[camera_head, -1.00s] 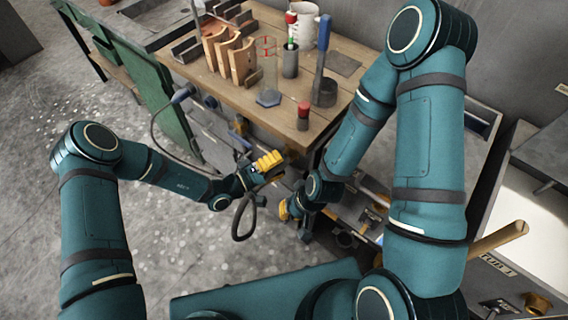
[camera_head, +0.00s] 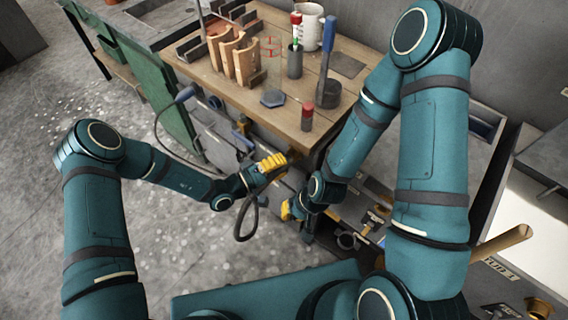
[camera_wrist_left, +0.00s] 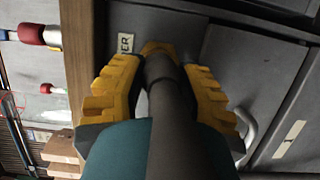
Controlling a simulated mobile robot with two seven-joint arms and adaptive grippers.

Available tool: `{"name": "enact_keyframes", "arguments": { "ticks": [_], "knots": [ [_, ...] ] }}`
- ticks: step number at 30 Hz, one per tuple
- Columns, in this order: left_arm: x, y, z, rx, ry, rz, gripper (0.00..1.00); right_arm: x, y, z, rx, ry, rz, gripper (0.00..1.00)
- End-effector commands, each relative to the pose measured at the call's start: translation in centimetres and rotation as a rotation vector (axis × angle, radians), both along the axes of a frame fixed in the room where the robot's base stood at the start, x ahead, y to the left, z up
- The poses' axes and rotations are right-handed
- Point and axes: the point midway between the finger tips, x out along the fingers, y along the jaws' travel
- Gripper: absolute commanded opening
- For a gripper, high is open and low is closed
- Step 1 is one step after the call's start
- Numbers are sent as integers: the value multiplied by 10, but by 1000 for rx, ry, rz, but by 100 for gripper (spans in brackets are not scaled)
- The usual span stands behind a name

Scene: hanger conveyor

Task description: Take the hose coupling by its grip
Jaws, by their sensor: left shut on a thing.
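My left gripper (camera_head: 272,163), with yellow fingers, is in front of the bench's near edge in the head view. In the left wrist view its fingers (camera_wrist_left: 158,75) close around a dark cylindrical part, which I take to be the hose coupling (camera_wrist_left: 165,85). The coupling itself is mostly hidden by the gripper in the head view. A black hose (camera_head: 240,225) hangs in a loop below this gripper. My right gripper (camera_head: 288,209) is lower and to the right, in front of the bench's lower part. Its yellow fingers are partly hidden, and I cannot tell its opening.
The wooden bench (camera_head: 215,82) carries curved wooden pieces (camera_head: 243,62), a white mug (camera_head: 310,27), a red-capped dark cylinder (camera_head: 307,117) and a blue-handled tool (camera_head: 325,50). A blue-grey fitting (camera_head: 185,94) with the hose is at the bench's left. The floor (camera_head: 60,75) is open at left.

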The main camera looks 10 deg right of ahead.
Motion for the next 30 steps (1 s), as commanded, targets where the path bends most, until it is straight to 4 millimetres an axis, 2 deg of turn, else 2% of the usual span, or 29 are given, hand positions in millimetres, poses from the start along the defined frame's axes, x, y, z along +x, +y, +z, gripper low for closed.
{"name": "enact_keyframes", "arguments": {
  "ticks": [30],
  "knots": [
    [-23, 29, 0, -1, 1, -1, 0, 0, 0, 14, 0, 0, 0, 0]
  ]
}}
